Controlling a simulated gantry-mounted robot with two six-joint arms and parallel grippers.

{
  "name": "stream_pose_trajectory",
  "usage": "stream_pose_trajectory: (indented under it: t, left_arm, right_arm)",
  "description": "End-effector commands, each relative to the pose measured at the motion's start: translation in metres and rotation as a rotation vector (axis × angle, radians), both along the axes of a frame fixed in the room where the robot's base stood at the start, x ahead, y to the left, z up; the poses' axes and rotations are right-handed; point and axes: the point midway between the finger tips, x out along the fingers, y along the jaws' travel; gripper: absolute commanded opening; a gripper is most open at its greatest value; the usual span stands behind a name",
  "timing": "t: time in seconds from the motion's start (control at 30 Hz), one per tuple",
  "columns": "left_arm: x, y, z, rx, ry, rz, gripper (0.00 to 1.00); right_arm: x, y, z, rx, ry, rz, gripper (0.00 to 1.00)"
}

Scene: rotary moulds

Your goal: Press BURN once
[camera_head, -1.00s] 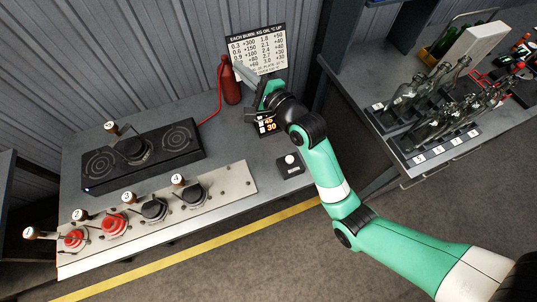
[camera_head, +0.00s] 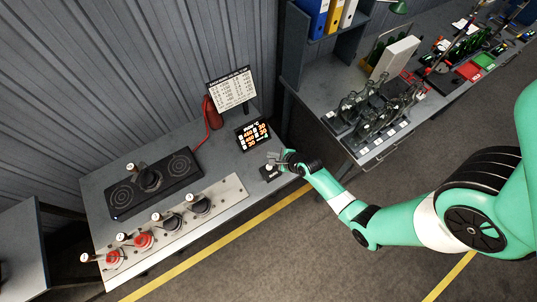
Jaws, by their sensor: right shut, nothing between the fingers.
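A small dark box (camera_head: 268,174) with a pale button on top sits near the right end of the grey workbench; I take it as the BURN button, but its label is too small to read. My right gripper (camera_head: 274,160) is shut and empty, with its fingertips right over the box. The fingers partly hide the button, and I cannot tell whether they touch it. My left gripper is out of view.
A red bottle (camera_head: 213,115) and a chart (camera_head: 231,90) stand at the back.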

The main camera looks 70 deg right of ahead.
Motion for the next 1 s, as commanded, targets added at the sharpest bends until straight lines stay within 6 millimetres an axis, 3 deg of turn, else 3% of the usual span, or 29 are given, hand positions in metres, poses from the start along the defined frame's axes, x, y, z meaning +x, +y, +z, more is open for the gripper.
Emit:
stream_pose_trajectory:
  t: [0.33, 0.77, 1.0]
  left_arm:
    - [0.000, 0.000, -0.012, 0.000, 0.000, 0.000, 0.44]
    - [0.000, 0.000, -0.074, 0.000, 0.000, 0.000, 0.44]
    - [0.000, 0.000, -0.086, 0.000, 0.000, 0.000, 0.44]
  right_arm:
    - [0.001, 0.000, -0.011, -0.002, -0.002, 0.002, 0.00]
    - [0.001, 0.000, -0.071, -0.002, -0.002, 0.002, 0.00]
    - [0.001, 0.000, -0.088, -0.001, -0.001, 0.002, 0.00]
